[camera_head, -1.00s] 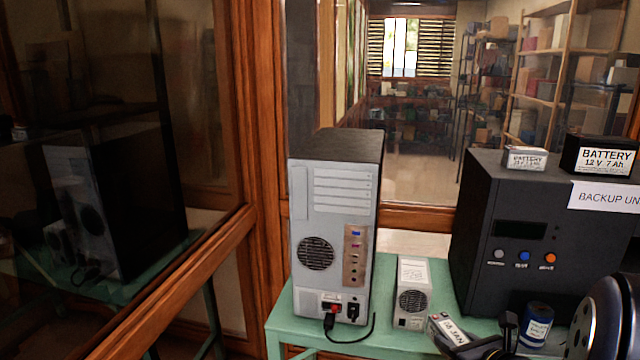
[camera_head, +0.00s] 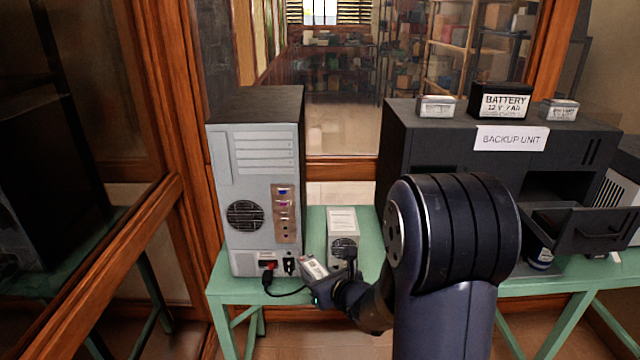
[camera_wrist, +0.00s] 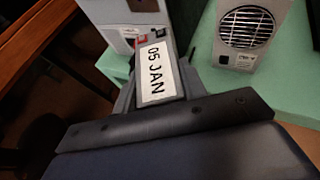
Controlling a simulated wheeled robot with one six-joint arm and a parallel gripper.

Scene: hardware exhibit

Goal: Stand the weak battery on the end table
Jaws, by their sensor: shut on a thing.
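My gripper (camera_head: 318,284) is shut on a small grey battery (camera_head: 313,268) and holds it tilted at the front edge of the green table (camera_head: 230,284). In the wrist view the battery's white label (camera_wrist: 156,72) reads "05 JAN", with a red and a dark terminal at its far end. The gripper (camera_wrist: 157,88) grips it from both sides. I cannot tell whether the battery touches the table. Two more small grey batteries, left (camera_head: 437,106) and right (camera_head: 560,110), and a black 12 V battery (camera_head: 499,102) sit on the backup unit. No separate end table is identifiable.
A grey computer tower (camera_head: 253,200) with a black cable (camera_head: 287,292) stands left of the battery. A small white fan unit (camera_head: 342,232) is just behind. The dark backup unit (camera_head: 440,150) has an open drawer (camera_head: 590,228).

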